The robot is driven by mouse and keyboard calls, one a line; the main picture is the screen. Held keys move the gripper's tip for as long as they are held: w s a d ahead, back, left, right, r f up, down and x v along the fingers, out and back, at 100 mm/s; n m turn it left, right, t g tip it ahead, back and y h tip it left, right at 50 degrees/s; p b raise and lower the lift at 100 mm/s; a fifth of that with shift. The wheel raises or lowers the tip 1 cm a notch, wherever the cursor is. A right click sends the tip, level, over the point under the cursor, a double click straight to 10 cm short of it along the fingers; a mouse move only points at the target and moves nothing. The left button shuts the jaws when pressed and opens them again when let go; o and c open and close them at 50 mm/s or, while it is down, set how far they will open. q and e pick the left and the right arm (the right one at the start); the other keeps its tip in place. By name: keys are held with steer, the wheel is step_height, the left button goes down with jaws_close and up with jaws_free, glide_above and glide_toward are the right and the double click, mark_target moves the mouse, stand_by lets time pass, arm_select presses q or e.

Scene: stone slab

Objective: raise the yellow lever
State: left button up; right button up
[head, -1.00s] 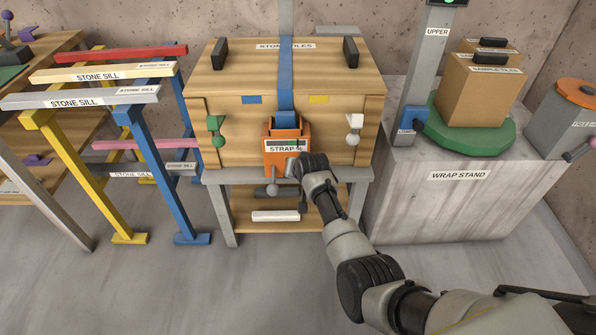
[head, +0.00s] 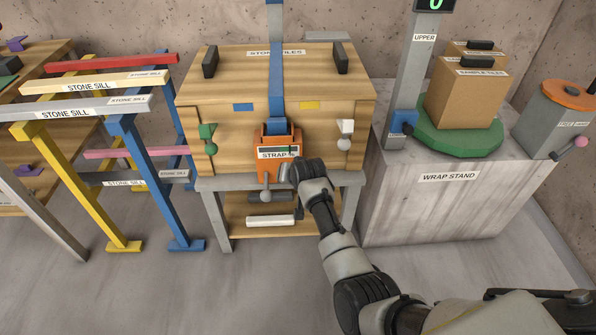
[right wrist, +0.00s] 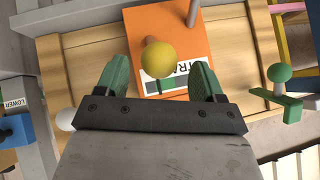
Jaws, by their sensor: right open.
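An orange strap unit (head: 263,170) with a STRAP label sits on the front of the wooden STONE TILES crate (head: 232,135). In the right wrist view a yellow ball knob (right wrist: 158,57) stands in front of the orange unit (right wrist: 150,24). It lies between the two green fingers of my right gripper (right wrist: 160,72), with a gap on each side. In the head view my right gripper (head: 287,172) is at the unit's lower right. The yellow knob cannot be made out there. My left gripper is out of view.
A green-knobbed lever (head: 210,148) and a white-knobbed lever (head: 345,140) flank the unit on the crate front. The wrap stand (head: 450,205) is at the right, trestles with stone sills (head: 75,108) at the left.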

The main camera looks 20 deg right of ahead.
arm_select(q)
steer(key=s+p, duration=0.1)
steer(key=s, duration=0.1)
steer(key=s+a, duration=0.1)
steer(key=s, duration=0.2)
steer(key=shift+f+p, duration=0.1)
steer(key=shift+p, duration=0.3)
arm_select(e)
steer(key=v, duration=0.7)
steer(key=shift+s+r, duration=0.15)
steer(key=shift+r, duration=0.1)
steer(key=s+f+n+g+p, duration=0.4)
steer(key=s+f+p, duration=0.2)
steer(key=s+f, duration=1.75)
arm_select(q)
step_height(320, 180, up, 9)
steer(key=p, duration=0.3)
arm_select(e)
steer(key=s+d+f+n+g, duration=0.1)
steer(key=s+f, duration=0.2)
steer(key=s, duration=0.7)
steer(key=s+d+f+n+g, duration=0.1)
steer(key=s+f, duration=0.2)
steer(key=s, duration=0.7)
steer(key=s+d+f+n+g, duration=0.1)
steer(key=s+f, duration=0.2)
steer(key=s, duration=0.7)
steer(key=shift+s+d+f+g, duration=0.25)
steer(key=shift+d+f+g, duration=0.05)
steer(key=shift+f, duration=0.05)
